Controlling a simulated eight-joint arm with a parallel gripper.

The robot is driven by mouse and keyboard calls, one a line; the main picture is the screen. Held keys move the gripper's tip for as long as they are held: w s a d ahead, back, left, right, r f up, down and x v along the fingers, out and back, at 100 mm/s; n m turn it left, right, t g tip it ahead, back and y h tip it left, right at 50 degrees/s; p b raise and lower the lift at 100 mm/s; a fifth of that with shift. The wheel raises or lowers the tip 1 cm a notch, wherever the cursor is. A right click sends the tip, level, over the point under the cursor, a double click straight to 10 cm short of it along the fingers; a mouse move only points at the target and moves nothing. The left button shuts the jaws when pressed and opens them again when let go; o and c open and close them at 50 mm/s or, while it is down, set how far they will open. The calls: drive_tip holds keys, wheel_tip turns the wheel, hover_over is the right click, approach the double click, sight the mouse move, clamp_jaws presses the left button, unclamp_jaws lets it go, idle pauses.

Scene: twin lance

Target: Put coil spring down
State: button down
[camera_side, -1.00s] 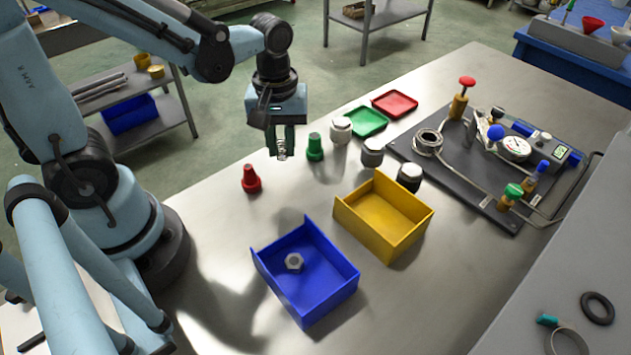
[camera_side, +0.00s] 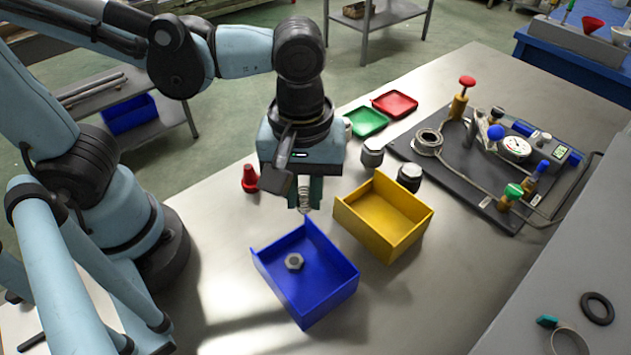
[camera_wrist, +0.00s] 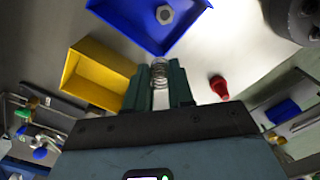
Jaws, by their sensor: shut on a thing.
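The coil spring (camera_side: 304,199) is a small silvery spring held between the green fingers of my gripper (camera_side: 305,190). In the wrist view the spring (camera_wrist: 159,75) stands out between the fingertips of my gripper (camera_wrist: 159,80), which are shut on it. In the side view the gripper hangs in the air near the back corner of the blue bin (camera_side: 335,285). The spring is apart from the bin as far as I can tell.
A hex nut (camera_side: 294,261) lies in the blue bin. An empty yellow bin (camera_side: 423,222) stands to its right. A red cone-shaped part (camera_side: 250,179) stands left of the gripper. Grey knobs (camera_side: 372,153) and a dark fixture board (camera_side: 470,187) are farther right.

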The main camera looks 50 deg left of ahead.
drive_tip(key=m, duration=0.1)
hover_over(315, 290)
drive_tip(key=f, duration=0.2)
drive_tip(key=shift+f, duration=3.7)
drive_tip(key=shift+f, duration=0.1)
drive_tip(key=c, duration=1.3)
unclamp_jaws()
drive_tip(key=shift+o, duration=0.2)
